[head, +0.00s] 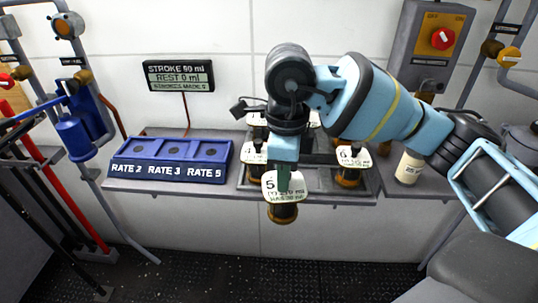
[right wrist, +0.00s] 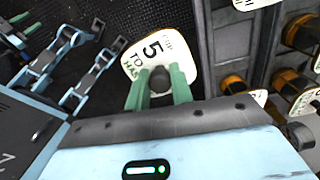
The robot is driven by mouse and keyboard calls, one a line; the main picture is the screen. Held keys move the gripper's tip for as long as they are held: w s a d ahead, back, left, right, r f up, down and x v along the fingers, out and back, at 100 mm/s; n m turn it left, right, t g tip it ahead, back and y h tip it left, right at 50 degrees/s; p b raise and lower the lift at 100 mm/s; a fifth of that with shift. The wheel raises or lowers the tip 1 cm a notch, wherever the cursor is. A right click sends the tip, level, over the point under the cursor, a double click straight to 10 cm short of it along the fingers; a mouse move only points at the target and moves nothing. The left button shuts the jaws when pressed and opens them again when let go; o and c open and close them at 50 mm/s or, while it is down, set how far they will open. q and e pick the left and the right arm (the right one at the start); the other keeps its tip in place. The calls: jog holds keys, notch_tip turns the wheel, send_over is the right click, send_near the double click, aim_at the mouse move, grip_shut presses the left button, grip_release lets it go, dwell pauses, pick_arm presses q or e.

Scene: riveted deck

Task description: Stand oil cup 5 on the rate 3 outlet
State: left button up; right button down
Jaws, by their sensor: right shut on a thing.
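Oil cup 5 (head: 284,212) has a dark amber body and a white tag marked 5. My right gripper (head: 284,178) is shut on its top and holds it upright, in front of the grey tray's near edge. In the right wrist view the green fingers (right wrist: 161,85) close on the cup's dark knob, with the tag of oil cup 5 (right wrist: 150,50) around it. The rate 3 outlet (head: 174,151) is the middle dark round spot on the blue block (head: 125,172), left of the cup. It looks empty. My left gripper is not in view.
The grey tray (head: 368,192) holds several other tagged cups, including one at right (head: 349,168). A display (head: 180,76) hangs above the blue block. A white bottle (head: 409,168) stands at right. Blue pipework (head: 82,125) stands left of the block.

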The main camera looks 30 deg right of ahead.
aim_at(290, 199)
jog(key=n, duration=0.3)
jog(key=shift+s+f+n, duration=0.35)
jog(key=shift+n, duration=0.05)
jog(key=n, duration=0.2)
jog(key=f+n, duration=0.1)
jog(key=n, duration=0.1)
jog(key=shift+s+a, duration=0.1)
jog(key=shift+s, duration=0.25)
jog(key=n, duration=0.4)
jog(key=s+f+n, duration=0.1)
jog(key=shift+a+n, duration=0.15)
jog(key=shift+n, duration=0.25)
jog(key=n, duration=0.2)
jog(key=s+f+n, duration=0.1)
jog(key=n, duration=0.2)
jog(key=shift+s+a+f+n, duration=0.1)
jog(key=shift+s+f+n, duration=0.05)
jog(key=shift+n, duration=0.25)
jog(key=n, duration=0.4)
jog(key=s+f+n, duration=0.1)
jog(key=n, duration=0.1)
jog(key=shift+s+a, duration=0.1)
jog(key=shift+a, duration=0.05)
